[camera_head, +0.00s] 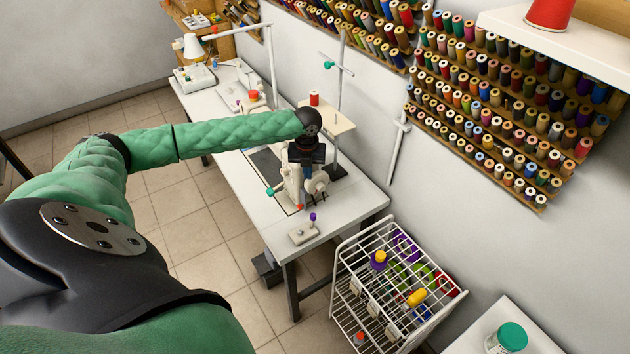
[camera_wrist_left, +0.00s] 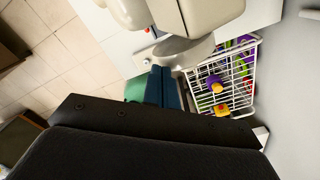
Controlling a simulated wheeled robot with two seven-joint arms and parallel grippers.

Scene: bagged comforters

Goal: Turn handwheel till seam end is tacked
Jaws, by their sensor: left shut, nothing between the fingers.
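The cream sewing machine (camera_head: 292,188) stands on the white table, and its body also shows at the top of the left wrist view (camera_wrist_left: 215,12). Its round grey handwheel (camera_head: 319,184) is at the near right end; in the left wrist view the handwheel (camera_wrist_left: 185,52) lies just beyond the fingertips. My left gripper (camera_head: 307,186) reaches down over this end of the machine. Its blue fingers (camera_wrist_left: 160,72) are shut with nothing between them, close to the handwheel's rim; I cannot tell whether they touch it. The needle area and any seam are hidden. My right gripper is out of view.
The white table (camera_head: 355,205) bears a small block with a purple-topped item (camera_head: 303,231) near its front edge. A white wire cart (camera_head: 345,290) with spools stands right of it. A thread stand (camera_head: 338,125) rises behind the machine. Thread racks (camera_head: 500,110) cover the wall.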

